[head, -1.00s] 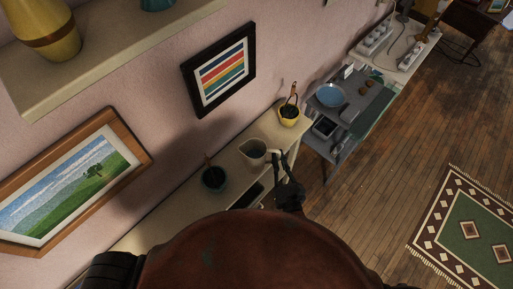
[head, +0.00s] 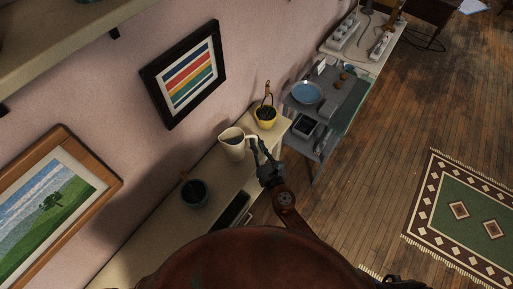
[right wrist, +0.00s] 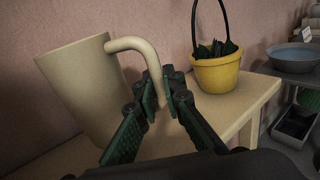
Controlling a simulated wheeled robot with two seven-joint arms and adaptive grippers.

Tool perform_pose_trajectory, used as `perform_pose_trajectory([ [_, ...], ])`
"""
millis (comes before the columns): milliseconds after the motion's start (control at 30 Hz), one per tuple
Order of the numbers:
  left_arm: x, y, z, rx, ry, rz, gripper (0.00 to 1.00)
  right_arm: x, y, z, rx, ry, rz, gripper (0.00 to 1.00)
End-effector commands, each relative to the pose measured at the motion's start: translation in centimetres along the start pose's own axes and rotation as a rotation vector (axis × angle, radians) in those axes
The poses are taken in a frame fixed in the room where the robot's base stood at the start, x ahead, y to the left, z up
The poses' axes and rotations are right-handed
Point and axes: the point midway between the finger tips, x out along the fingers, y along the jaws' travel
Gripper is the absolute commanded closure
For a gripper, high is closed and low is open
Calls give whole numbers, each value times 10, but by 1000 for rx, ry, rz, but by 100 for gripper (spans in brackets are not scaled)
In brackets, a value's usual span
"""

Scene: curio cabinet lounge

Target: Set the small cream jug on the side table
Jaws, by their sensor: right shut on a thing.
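The small cream jug (head: 232,146) is upright at the cream-topped table (head: 153,221) along the wall, between a dark pot and a yellow basket. My right gripper (head: 262,163) is on its right side, with the fingers closed on the handle. In the right wrist view the jug (right wrist: 82,95) fills the left side, and its curved handle runs down between the fingers of my right gripper (right wrist: 165,92). The jug's base is partly hidden there, so contact with the tabletop is unclear. My left gripper is not in view.
The yellow basket pot (head: 266,120) stands close beyond the jug, its tall handle upright. A dark teal pot (head: 194,192) stands on the near side. A grey shelf unit (head: 299,116) holding a blue bowl (head: 307,92) adjoins the table's far end. Framed pictures hang above.

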Motion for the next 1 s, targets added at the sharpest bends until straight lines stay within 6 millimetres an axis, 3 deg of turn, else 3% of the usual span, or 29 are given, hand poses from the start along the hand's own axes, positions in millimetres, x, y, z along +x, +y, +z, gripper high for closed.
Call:
perform_pose_trajectory([
  [367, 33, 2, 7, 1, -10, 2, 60, 8, -4, -39, 1, 1, -1, 100],
  [800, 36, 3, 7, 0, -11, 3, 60, 7, -4, -42, 1, -2, 0, 100],
  [833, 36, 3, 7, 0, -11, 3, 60, 7, -4, -43, 0, 1, -1, 91],
  [1000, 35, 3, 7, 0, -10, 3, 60, 7, -4, -42, 0, 0, 0, 79],
])
